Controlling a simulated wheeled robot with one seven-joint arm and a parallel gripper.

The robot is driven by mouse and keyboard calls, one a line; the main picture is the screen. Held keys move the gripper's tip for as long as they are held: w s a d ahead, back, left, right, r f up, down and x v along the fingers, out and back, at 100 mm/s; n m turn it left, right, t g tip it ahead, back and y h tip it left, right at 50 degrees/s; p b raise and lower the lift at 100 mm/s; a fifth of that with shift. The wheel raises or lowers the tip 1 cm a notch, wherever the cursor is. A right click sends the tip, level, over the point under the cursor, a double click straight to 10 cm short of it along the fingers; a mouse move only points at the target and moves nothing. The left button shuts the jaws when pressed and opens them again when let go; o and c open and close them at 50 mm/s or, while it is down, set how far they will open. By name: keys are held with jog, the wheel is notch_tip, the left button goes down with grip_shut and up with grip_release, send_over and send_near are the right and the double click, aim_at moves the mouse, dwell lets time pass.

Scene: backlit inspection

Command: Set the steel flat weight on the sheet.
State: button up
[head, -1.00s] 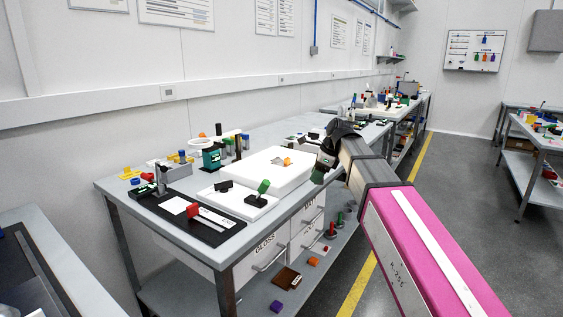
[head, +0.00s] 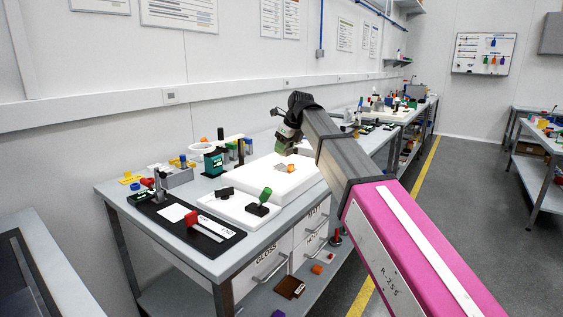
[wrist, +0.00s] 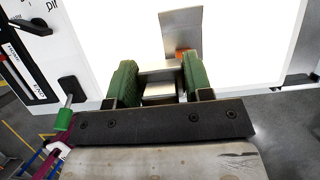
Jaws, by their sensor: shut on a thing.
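My gripper (wrist: 160,76) has green fingers, shut on a steel flat weight (wrist: 158,91) in the wrist view. In the head view my gripper (head: 284,148) hangs above the back part of the white light box (head: 310,180); the weight cannot be made out there. Below and ahead of the fingers, a grey rectangular piece (wrist: 181,30), apparently the sheet, lies on the bright panel. An orange piece (wrist: 184,53) shows at its near edge. In the head view the orange piece (head: 291,168) lies on the panel. The gap between weight and sheet is hard to judge.
A teal device (head: 213,163) and small bottles stand behind.

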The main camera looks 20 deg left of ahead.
aim_at(278, 167)
jog(key=w+f, duration=0.1)
jog(key=w+a, duration=0.1)
jog(key=w+a+f, duration=0.1)
jog(key=shift+w+a+f, duration=0.25)
jog(key=shift+w+f, duration=0.05)
jog(key=shift+w, duration=0.1)
jog(key=shift+f, duration=2.05)
jog(key=shift+f, duration=0.1)
jog(key=o, duration=1.2)
jog(key=v, duration=1.2)
jog(key=shift+d, duration=0.1)
